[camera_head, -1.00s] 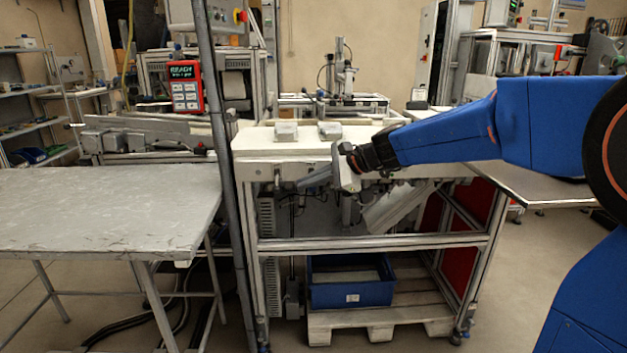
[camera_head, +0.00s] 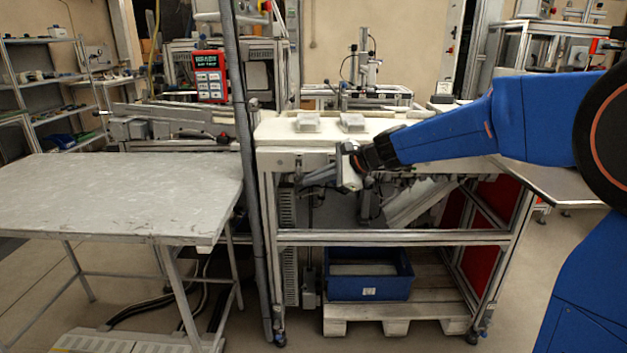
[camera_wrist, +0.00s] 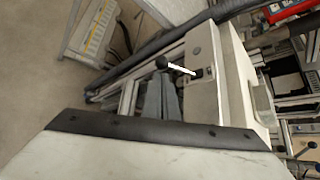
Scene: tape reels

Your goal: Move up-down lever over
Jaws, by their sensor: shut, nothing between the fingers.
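A lever with a pale rod and a black ball knob (camera_wrist: 162,62) sticks out from a slotted plate on the machine's front, in the wrist view. My gripper (camera_wrist: 160,78) is shut and empty. Its grey fingers point at the knob, with the tips close beside it; I cannot tell whether they touch. In the head view my gripper (camera_head: 304,182) is at the front left of the white-topped machine (camera_head: 400,134), just below the top's edge. The lever is too small to make out there.
A grey metal table (camera_head: 120,195) stands at the left, and a grey upright post (camera_head: 243,150) rises between it and the machine. A blue bin (camera_head: 369,285) sits on a pallet under the machine. A red panel (camera_head: 210,77) is behind.

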